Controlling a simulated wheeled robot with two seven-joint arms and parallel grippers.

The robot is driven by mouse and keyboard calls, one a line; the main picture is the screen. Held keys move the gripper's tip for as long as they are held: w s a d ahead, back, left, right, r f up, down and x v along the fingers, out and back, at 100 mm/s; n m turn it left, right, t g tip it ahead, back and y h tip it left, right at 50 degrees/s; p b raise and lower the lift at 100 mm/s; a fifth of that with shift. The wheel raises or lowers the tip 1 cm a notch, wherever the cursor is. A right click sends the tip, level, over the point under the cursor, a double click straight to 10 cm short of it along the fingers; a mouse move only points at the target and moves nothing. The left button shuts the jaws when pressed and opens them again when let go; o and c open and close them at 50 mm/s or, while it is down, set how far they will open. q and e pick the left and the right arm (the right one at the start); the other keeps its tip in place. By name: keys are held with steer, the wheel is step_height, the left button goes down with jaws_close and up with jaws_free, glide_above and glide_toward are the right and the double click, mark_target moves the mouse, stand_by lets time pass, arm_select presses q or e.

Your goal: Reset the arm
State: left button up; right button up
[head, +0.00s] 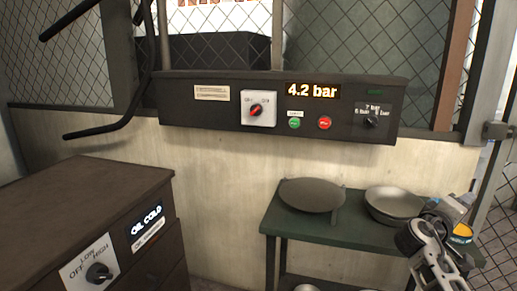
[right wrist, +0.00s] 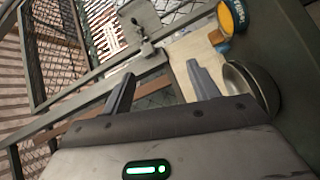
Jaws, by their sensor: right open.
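My right arm (head: 435,258) comes in at the lower right of the head view, beside the green table. In the right wrist view my right gripper (right wrist: 160,88) has its two fingers spread apart, with nothing between them. In the head view a metal bowl (head: 393,203) sits on the right part of the green table (head: 330,232). A round flat dish (head: 311,194) sits on its left part. My left gripper is in neither view.
A yellow-banded tin (head: 462,233) is close to my right arm; it also shows in the right wrist view (right wrist: 232,15). A dark control panel (head: 230,120) reads 4.2 bar. A brown cabinet (head: 80,205) with an "OIL COLD" display stands at left. Wire mesh fencing (head: 490,220) is at right.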

steer(key=s+d+g, duration=0.1)
steer(key=d, duration=0.4)
steer(key=w+a+f+m+t+y, duration=0.1)
steer(key=w+a+t+y, duration=0.4)
steer(key=a+y, duration=0.3)
steer(key=w+a+f+t+y, duration=0.1)
steer(key=w+a+t+y, duration=0.35)
steer(key=a, duration=0.45)
steer(key=s+a+f+n+g+y+b, duration=0.1)
steer(key=s+a+f+g+y, duration=0.1)
steer(key=s+a+f, duration=0.55)
steer(key=s+a+f+g+y+b, duration=0.15)
steer(key=s+a+f, duration=0.35)
steer(key=s+f, duration=0.5)
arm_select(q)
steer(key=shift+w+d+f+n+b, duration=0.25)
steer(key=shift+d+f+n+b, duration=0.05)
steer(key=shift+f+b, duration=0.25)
arm_select(e)
steer(key=s+a+f+g+y, duration=0.1)
steer(key=s+a+f, duration=0.3)
steer(key=s, duration=0.5)
steer(key=s+a+f+g+y, duration=0.1)
steer(key=s+a+f, duration=0.2)
steer(key=s, duration=0.7)
steer(key=shift+s+a+f+m+g+y, duration=0.15)
steer(key=shift+a+f+m+g+y, duration=0.2)
steer(key=shift+a+y, duration=0.1)
